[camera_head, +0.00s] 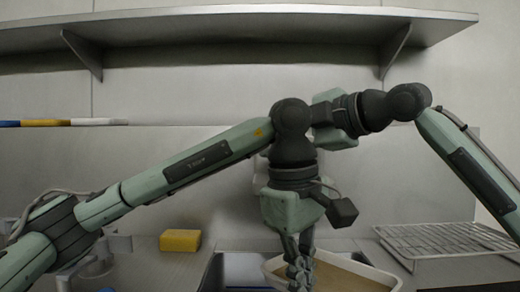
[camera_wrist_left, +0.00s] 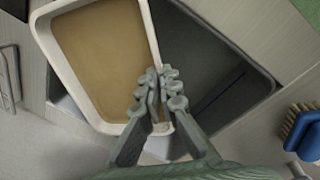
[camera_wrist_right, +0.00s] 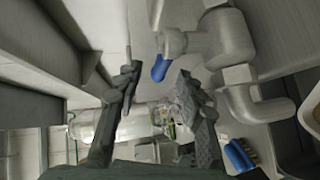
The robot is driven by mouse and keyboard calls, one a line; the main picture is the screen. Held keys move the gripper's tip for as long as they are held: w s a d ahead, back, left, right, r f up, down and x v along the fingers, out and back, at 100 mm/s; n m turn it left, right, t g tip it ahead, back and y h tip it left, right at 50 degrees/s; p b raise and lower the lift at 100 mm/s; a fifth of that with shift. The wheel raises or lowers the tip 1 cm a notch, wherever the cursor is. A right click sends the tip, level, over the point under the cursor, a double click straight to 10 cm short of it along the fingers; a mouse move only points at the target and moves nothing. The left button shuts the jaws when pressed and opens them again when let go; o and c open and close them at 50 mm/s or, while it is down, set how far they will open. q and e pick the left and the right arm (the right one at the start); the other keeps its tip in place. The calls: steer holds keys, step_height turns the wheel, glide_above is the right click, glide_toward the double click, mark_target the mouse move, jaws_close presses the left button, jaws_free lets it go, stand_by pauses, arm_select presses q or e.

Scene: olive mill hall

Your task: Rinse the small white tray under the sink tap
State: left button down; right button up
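The small white tray (camera_head: 386,277) has a brown layer over its floor and lies across part of the dark sink basin (camera_head: 222,275). In the left wrist view my left gripper (camera_wrist_left: 158,88) is shut on the rim of the tray (camera_wrist_left: 40,42), with the basin (camera_wrist_left: 222,62) beside it. My right gripper (camera_wrist_right: 160,78) is open and empty. The grey tap (camera_wrist_right: 218,40), with a blue lever (camera_wrist_right: 160,68), shows ahead of its fingers, the lever between them in the picture. In the head view the right gripper is hidden behind my left arm.
A yellow sponge (camera_head: 180,240) lies on the counter left of the sink. A wire rack (camera_head: 440,240) stands to the right. A blue brush (camera_wrist_left: 300,128) lies by the basin. A shelf (camera_head: 230,25) runs above; blue, yellow and white pieces (camera_head: 45,123) lie on the ledge.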

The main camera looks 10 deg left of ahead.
steer(key=shift+x, duration=1.95)
steer(key=shift+c, duration=0.6)
jaws_close()
